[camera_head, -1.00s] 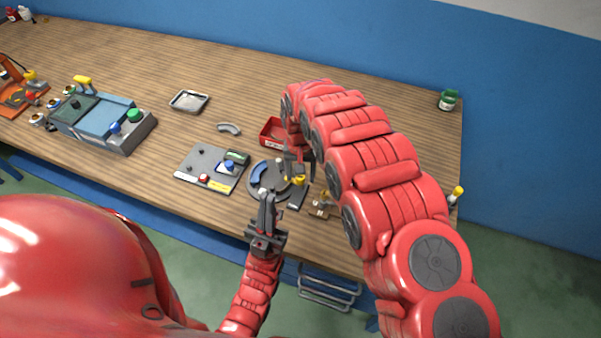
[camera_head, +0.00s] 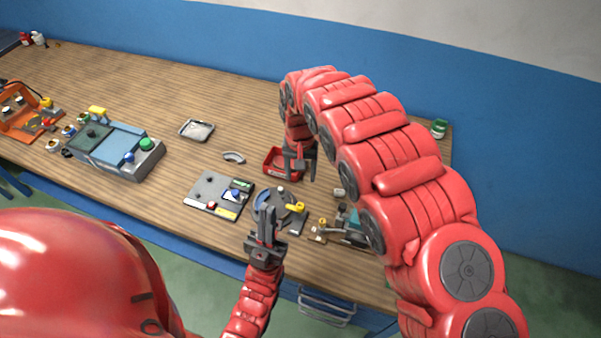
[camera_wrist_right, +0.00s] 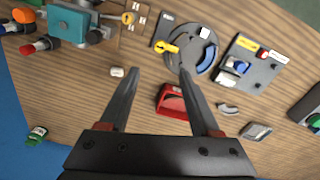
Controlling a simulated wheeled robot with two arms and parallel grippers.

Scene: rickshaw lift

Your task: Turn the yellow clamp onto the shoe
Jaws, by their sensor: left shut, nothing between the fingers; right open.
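The yellow clamp (camera_head: 296,206) sits on the right side of a round grey plate (camera_head: 278,199), and it also shows in the right wrist view (camera_wrist_right: 166,47). A blue curved shoe (camera_wrist_right: 207,61) lies on the plate, across from the clamp. My left gripper (camera_head: 267,211) is shut and empty, in front of the plate and partly covering it in the head view. My right gripper (camera_head: 300,175) is open and empty. It hangs above the table near the red tray, apart from the clamp; its fingers (camera_wrist_right: 158,72) point toward the plate area in the wrist view.
The red tray (camera_wrist_right: 172,101) stands behind the plate. A grey board (camera_head: 214,190) with small parts lies left of it. A loose curved grey piece (camera_head: 234,157) and a metal dish (camera_head: 197,130) lie farther back. A teal vise-like tool (camera_wrist_right: 72,22) stands beside the plate.

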